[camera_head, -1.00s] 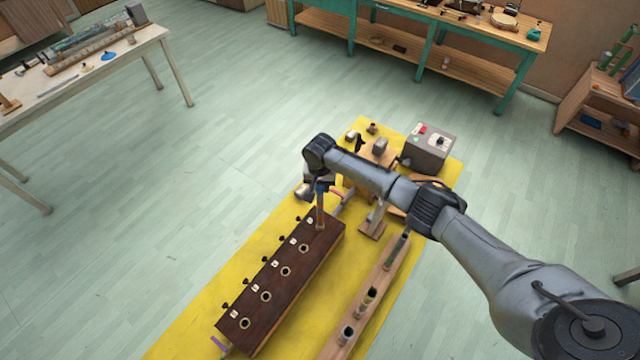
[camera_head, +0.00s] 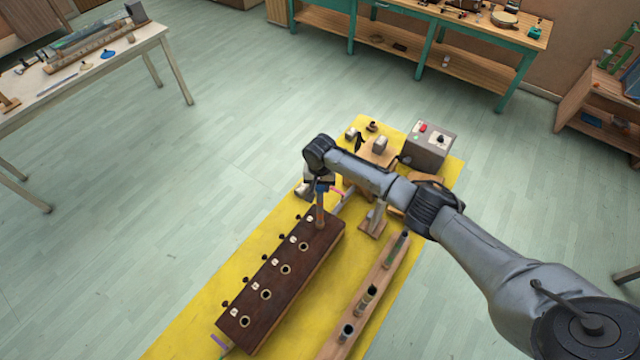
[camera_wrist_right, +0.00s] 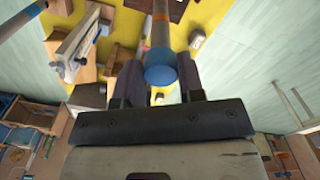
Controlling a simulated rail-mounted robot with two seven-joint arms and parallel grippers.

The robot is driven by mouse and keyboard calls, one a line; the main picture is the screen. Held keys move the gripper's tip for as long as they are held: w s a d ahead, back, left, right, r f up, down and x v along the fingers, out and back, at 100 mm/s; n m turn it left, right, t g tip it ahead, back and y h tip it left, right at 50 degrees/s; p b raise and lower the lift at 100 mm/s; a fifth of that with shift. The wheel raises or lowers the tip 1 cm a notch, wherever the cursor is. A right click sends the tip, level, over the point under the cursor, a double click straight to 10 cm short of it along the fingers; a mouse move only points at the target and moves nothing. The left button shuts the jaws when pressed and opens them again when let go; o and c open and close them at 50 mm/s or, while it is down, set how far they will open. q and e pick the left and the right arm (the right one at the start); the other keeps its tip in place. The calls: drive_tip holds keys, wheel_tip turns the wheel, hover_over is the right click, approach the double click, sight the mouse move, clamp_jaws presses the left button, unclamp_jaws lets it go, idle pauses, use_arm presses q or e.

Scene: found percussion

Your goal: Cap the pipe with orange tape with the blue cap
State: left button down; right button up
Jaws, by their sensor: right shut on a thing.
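My right gripper (camera_head: 320,182) is over the far end of a dark wooden block (camera_head: 292,304). In the right wrist view its two fingers (camera_wrist_right: 160,82) are on either side of the blue cap (camera_wrist_right: 160,74), shut on it. The cap sits at the end of a pale pipe (camera_wrist_right: 161,38) with an orange band. In the head view the pipe (camera_head: 320,214) stands upright at the block's far end, and the cap is mostly hidden by the gripper. How deeply the cap is seated cannot be told. My left gripper is not in view.
The block has several open holes with pale labels. A long wooden rack (camera_head: 336,346) with upright tubes stands to its right. A grey box (camera_head: 428,148) with buttons stands behind on the yellow mat (camera_head: 205,318). The floor left of the mat is clear.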

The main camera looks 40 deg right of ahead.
drive_tip(key=shift+f, duration=0.55)
drive_tip(key=shift+f+b, duration=0.4)
drive_tip(key=shift+f, duration=0.1)
drive_tip(key=o, duration=1)
drive_tip(key=shift+c, duration=0.2)
drive_tip(key=shift+r, duration=0.1)
drive_tip(key=shift+r, duration=0.3)
wheel_tip(320, 180, up, 13)
drive_tip(key=b, duration=0.2)
